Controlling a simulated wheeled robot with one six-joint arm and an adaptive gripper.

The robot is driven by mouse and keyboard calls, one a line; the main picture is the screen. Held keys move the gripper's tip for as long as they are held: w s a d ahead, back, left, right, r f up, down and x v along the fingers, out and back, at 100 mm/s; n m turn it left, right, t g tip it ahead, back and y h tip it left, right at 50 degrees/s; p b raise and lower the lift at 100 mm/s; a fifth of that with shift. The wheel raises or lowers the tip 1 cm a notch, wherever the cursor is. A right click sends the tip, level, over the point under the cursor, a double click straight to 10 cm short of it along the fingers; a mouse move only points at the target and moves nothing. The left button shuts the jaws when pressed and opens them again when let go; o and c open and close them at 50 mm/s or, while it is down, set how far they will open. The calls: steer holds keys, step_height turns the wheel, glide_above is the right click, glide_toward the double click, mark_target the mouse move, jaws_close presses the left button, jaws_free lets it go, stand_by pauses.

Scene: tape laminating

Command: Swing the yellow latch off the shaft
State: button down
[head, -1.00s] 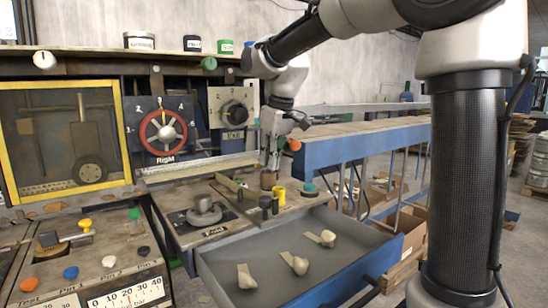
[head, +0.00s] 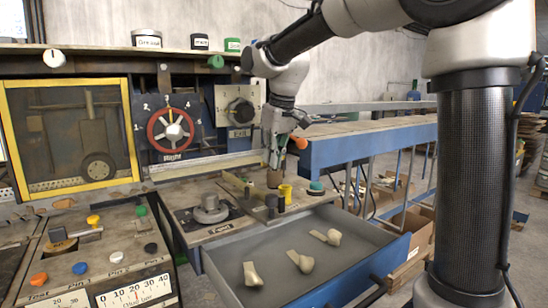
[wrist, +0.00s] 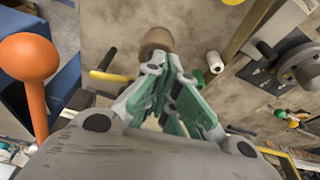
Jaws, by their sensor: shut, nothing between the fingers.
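My gripper (head: 277,160) is shut and empty, pointing down at the back of the bench, just above a brown cylinder (head: 274,179). In the wrist view, the green-padded fingers of my gripper (wrist: 170,68) are close together beside the brown cylinder (wrist: 157,40). A yellow upright piece (head: 286,193) stands right of the brown cylinder in the head view. I cannot make out which part is the shaft.
An orange knob (head: 299,143) sticks out close to my gripper; it also shows in the wrist view (wrist: 28,58). An open grey drawer (head: 345,222) with several pale pieces juts out below. A red handwheel (head: 172,131) and a control panel (head: 115,277) are at the left.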

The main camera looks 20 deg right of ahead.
steer(key=shift+w+a+m, duration=0.3)
steer(key=shift+m, duration=0.2)
steer(key=shift+w+a+m, duration=0.2)
steer(key=shift+a+m, duration=0.05)
steer(key=shift+m, duration=0.15)
steer(key=shift+w+a+m+h, duration=0.25)
steer(key=shift+w+m, duration=0.15)
steer(key=shift+m, duration=0.25)
steer(key=shift+w+a+m+h, duration=0.25)
steer(key=shift+w+m, duration=0.1)
steer(key=shift+m, duration=0.3)
steer(key=shift+w+a, duration=0.1)
steer(key=shift+w, duration=0.1)
steer(key=shift+w+a, duration=0.15)
steer(key=shift+w, duration=0.1)
